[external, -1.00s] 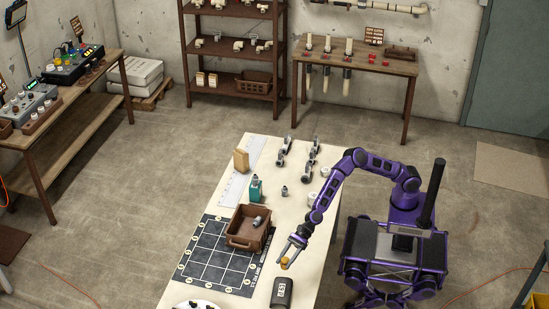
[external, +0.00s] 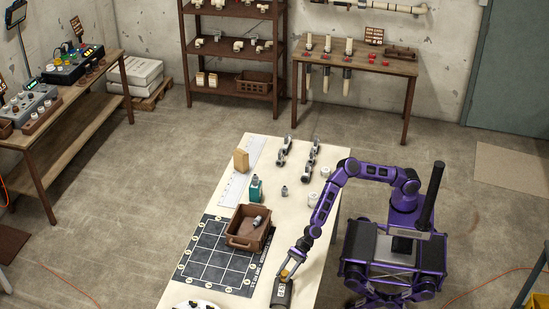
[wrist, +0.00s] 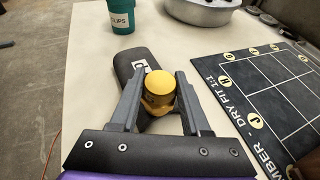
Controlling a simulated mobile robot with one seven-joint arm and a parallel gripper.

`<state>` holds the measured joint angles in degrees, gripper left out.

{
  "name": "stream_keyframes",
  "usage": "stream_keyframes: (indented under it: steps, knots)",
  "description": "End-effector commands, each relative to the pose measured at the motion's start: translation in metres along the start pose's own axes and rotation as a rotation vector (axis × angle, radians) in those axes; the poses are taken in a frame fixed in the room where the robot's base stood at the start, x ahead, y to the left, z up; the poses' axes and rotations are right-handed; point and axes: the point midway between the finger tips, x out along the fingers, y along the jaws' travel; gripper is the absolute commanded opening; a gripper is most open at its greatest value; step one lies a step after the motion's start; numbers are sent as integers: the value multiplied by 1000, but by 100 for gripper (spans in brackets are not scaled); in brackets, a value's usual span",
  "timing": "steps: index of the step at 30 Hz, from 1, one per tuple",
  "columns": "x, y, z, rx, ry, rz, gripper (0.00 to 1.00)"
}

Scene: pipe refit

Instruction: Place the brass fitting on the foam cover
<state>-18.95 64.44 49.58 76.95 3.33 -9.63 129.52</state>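The brass fitting (wrist: 159,88) is a short golden-yellow round piece between my fingertips in the wrist view. My gripper (external: 287,274) is shut on it, with one finger on each side. The dark grey rounded block with a white label (external: 281,293), which looks like the foam cover, lies on the table's near end. In the wrist view the dark block (wrist: 128,66) lies behind and under the fitting. The fitting is over the block's end nearest my gripper. I cannot tell whether it touches the block, as my fingers hide part of that end.
A black grid mat (external: 190,262) lies to the left, with a brown crate (external: 238,243) holding a grey fitting over its edge. A round tray (wrist: 200,10) and a teal cup (wrist: 118,18) stand beyond the block. Bare table (external: 300,205) shows behind my gripper.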

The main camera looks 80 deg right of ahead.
Motion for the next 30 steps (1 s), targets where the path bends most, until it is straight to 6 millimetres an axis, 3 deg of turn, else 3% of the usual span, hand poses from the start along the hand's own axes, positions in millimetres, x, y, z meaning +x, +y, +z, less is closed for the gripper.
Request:
stream_keyframes:
  steps: [1, 5, 17, 23, 30]
  knots:
    - [0, 0, 0, 0, 0, 0, 54]
    - [0, 0, 0, 0, 0, 0, 76]
    - [-4, -1, 3, 0, 0, -1, 76]
    - [-32, -2, 4, 2, 0, -2, 76]
    - [-81, -2, 4, 0, 0, -3, 76]
